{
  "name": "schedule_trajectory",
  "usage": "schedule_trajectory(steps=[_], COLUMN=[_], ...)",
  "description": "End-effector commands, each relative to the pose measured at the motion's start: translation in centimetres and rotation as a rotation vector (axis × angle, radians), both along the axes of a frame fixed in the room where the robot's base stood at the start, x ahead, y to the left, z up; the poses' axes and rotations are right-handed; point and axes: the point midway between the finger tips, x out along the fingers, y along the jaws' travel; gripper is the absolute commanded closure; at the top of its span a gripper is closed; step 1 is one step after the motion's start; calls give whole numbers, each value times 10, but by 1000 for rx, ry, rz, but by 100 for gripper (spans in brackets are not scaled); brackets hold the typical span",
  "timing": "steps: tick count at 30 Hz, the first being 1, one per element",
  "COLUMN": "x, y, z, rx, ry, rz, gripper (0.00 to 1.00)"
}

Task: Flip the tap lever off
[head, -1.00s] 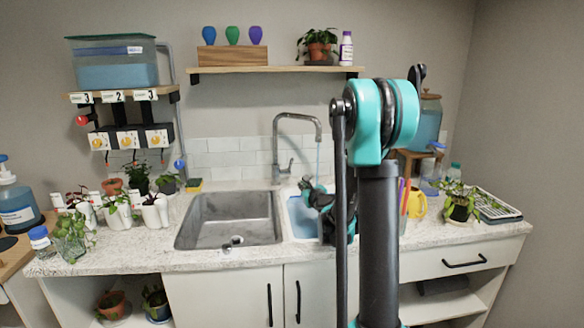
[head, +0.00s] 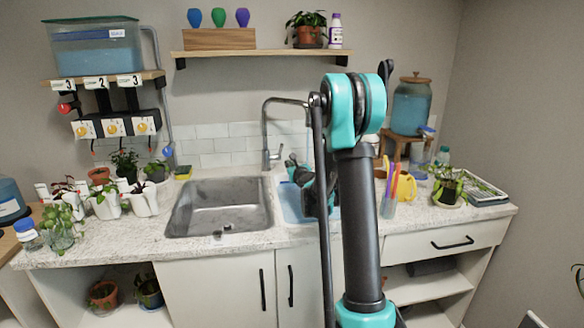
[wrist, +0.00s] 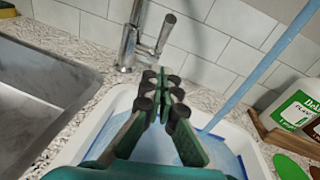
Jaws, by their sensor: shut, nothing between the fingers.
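The metal tap (head: 266,130) stands behind the sink, with its small side lever (head: 275,154) near the base. In the wrist view the tap body (wrist: 129,45) is upright and the lever (wrist: 163,36) tilts up to the right. A blue water stream (wrist: 262,62) runs down into the white tub (wrist: 255,160), which holds blue water. My gripper (wrist: 160,92) is shut and empty, just in front of and below the lever, with a gap showing in the picture. In the head view my gripper (head: 294,166) is partly hidden by my arm.
The steel sink (head: 220,205) lies left of the tub. Potted plants (head: 105,200) crowd the counter's left. A yellow mug (head: 405,186) and a drinks dispenser (head: 411,103) stand right of my arm. A white bottle (wrist: 293,106) sits on a wooden stand at the wrist view's right.

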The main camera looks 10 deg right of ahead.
Motion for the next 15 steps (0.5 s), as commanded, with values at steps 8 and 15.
schedule_trajectory(steps=[8, 15], x=[46, 61], y=[8, 12], z=[7, 21], rx=[-1, 0], ry=[0, 0], rz=[0, 0], gripper=[100, 100])
